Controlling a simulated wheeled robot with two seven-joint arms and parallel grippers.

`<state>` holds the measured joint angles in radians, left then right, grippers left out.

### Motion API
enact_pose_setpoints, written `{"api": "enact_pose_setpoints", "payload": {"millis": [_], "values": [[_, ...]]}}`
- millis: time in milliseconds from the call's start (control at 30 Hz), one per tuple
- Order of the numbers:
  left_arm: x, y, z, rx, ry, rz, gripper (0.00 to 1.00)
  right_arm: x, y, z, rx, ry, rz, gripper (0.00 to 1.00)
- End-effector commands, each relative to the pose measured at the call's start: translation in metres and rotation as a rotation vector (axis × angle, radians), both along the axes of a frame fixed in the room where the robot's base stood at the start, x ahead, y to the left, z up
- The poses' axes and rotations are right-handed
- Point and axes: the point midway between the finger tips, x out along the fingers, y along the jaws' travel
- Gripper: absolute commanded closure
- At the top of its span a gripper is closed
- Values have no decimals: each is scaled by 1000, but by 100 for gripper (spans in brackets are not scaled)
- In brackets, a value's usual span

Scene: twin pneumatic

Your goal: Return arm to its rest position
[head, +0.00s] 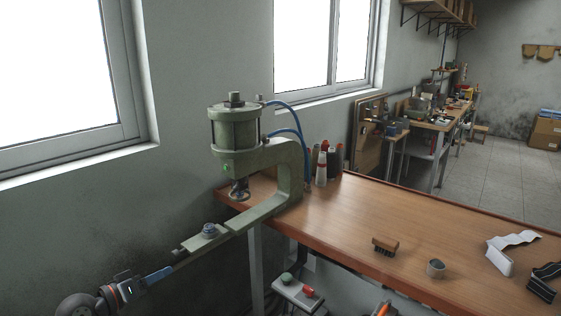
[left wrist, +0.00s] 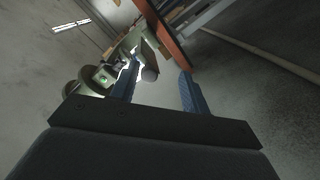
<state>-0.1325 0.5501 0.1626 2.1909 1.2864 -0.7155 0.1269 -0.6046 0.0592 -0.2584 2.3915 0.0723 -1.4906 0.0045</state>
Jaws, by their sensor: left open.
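My left gripper (head: 160,274) is at the lower left of the head view, dark with an orange stripe and blue fingers. It is in front of the wall, close to the end of the green press's lower arm in the picture; I cannot tell whether they touch. In the left wrist view the two blue fingers (left wrist: 159,72) stand apart with nothing gripped between them. The green pneumatic press (head: 236,130) stands at the bench's left end. It also shows tilted in the left wrist view (left wrist: 104,78).
The wooden bench (head: 340,220) carries thread spools (head: 322,165), a brush (head: 385,246), a small round tin (head: 435,268) and white and black straps at the right. A box with green and red buttons (head: 297,293) sits below the bench edge. Window and wall are at left.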

Motion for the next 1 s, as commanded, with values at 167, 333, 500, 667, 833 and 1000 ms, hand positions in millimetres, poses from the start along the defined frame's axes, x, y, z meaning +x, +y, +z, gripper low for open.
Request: {"api": "enact_pose_setpoints", "payload": {"millis": [167, 333, 500, 667, 833, 1000], "values": [[-10, 0, -35, 267, 78, -29, 54, -4, -3, 0, -13, 20, 4, 64], [-28, -4, -74, 552, 178, -45, 54, -7, -7, 1, -26, 39, 4, 64], [-64, -20, -123, 803, 323, -47, 54, -10, -14, 6, -42, 56, 0, 64], [-123, -49, -170, 966, 492, -50, 54, -12, -20, 14, -55, 69, -8, 64], [-190, -91, -203, 1030, 631, -57, 54, -12, -27, 22, -66, 74, -17, 64], [-247, -144, -220, 988, 698, -96, 54, -11, -30, 30, -69, 69, -26, 64]]}}
